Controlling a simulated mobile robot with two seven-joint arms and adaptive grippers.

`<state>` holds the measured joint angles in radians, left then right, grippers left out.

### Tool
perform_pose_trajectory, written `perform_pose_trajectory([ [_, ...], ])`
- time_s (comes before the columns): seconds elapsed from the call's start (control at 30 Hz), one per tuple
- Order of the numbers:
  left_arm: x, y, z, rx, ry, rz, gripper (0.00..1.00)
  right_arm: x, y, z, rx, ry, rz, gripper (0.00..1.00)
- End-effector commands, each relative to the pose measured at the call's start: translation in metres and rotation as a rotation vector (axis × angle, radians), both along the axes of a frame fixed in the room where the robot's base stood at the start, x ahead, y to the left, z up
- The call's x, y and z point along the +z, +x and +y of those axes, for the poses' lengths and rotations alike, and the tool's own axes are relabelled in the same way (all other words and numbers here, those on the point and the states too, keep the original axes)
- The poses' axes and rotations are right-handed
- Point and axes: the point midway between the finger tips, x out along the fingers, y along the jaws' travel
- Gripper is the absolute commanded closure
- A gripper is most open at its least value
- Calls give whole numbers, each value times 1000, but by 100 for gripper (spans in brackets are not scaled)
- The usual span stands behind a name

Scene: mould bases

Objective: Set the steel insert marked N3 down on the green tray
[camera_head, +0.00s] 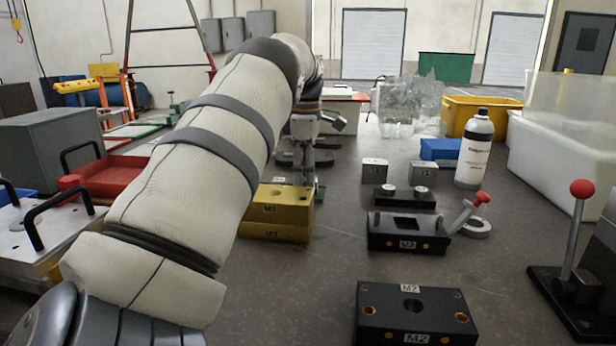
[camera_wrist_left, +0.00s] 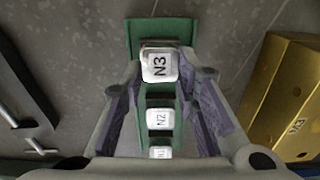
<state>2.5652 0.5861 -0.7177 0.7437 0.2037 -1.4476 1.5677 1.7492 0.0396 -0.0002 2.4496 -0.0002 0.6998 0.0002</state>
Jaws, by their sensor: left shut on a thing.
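The steel insert marked N3 (camera_wrist_left: 158,64) is between the fingertips of my left gripper (camera_wrist_left: 160,80), which is shut on it, label facing the wrist camera. The green tray (camera_wrist_left: 147,28) lies under it in the left wrist view. An insert marked N2 (camera_wrist_left: 160,118) and another insert with a hard-to-read label (camera_wrist_left: 160,152) are in line along the tray. Whether N3 touches the tray is hidden. My right gripper is not in view.
Yellow mould blocks (camera_head: 275,212) stand close to the tray; one also shows at the right of the left wrist view (camera_wrist_left: 283,100). Black mould bases (camera_head: 408,230), two steel blocks (camera_head: 374,171), a bottle (camera_head: 474,150) and a red-knobbed lever (camera_head: 578,230) stand to the right.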

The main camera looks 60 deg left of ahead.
Motion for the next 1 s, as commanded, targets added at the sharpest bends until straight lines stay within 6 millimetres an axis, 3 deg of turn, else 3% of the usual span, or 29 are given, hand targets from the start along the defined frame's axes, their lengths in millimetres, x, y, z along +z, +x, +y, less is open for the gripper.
perform_pose_trajectory([
  [0.4,-5,0,-1,-1,2,-9,100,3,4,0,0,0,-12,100],
  [0.43,-5,0,-1,0,2,-8,66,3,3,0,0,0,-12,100],
  [0.5,-5,0,-1,0,2,-8,52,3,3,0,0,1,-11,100],
  [0.83,-2,0,0,0,3,-7,52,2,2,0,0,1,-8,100],
  [1.0,26,1,1,-1,6,-6,52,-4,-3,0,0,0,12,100],
])
